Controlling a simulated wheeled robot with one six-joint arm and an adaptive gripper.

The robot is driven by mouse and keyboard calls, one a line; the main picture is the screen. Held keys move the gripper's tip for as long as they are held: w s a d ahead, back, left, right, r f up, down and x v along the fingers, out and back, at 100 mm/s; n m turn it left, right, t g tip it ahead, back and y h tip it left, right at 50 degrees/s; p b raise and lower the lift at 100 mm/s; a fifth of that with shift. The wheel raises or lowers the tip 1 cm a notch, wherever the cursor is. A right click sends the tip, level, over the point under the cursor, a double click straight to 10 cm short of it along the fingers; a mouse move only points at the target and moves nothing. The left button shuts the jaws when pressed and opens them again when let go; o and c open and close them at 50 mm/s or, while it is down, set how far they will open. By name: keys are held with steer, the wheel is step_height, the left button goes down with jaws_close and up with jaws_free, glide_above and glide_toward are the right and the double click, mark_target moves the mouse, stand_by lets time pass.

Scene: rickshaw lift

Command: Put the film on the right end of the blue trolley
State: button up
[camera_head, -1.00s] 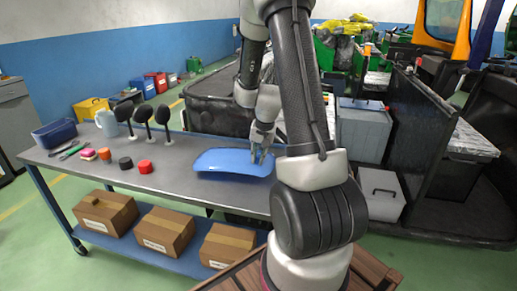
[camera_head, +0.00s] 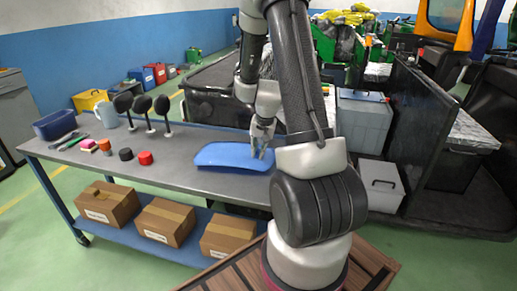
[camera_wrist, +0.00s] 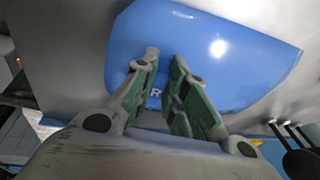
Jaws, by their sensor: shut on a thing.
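The film (camera_head: 225,155) is a blue curved sheet on or just above the grey top of the blue trolley (camera_head: 175,175), right of its middle. In the wrist view the film (camera_wrist: 235,80) fills the upper middle, with a letter R on it. My gripper (camera_head: 260,152) is at the film's right part and shut on it. The wrist view shows my gripper's green-padded fingers (camera_wrist: 163,62) close together over the film. The exact contact is hidden. The trolley's right end is behind my arm.
Black paddle-like mirrors (camera_head: 142,105), a red cap (camera_head: 145,158), a black cap (camera_head: 125,154) and a dark blue bin (camera_head: 55,125) stand on the trolley's left half. Cardboard boxes (camera_head: 165,221) fill its lower shelf. A dark vehicle body and grey boxes (camera_head: 362,122) stand behind and right.

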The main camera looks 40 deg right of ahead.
steer(key=shift+f, duration=0.75)
steer(key=o, duration=0.9)
steer(key=shift+c, duration=0.2)
steer(key=shift+r, duration=0.1)
steer(key=v, duration=1.2)
steer(key=s+a+r+n, duration=0.4)
steer(key=s+a+r, duration=0.2)
steer(key=s+r, duration=0.2)
steer(key=s+a+r+n+t, duration=0.1)
steer(key=s+a+r+n, duration=0.4)
steer(key=s, duration=0.6)
steer(key=shift+s+a+r+t, duration=0.25)
steer(key=shift+a+r, duration=0.75)
steer(key=shift+r, duration=0.65)
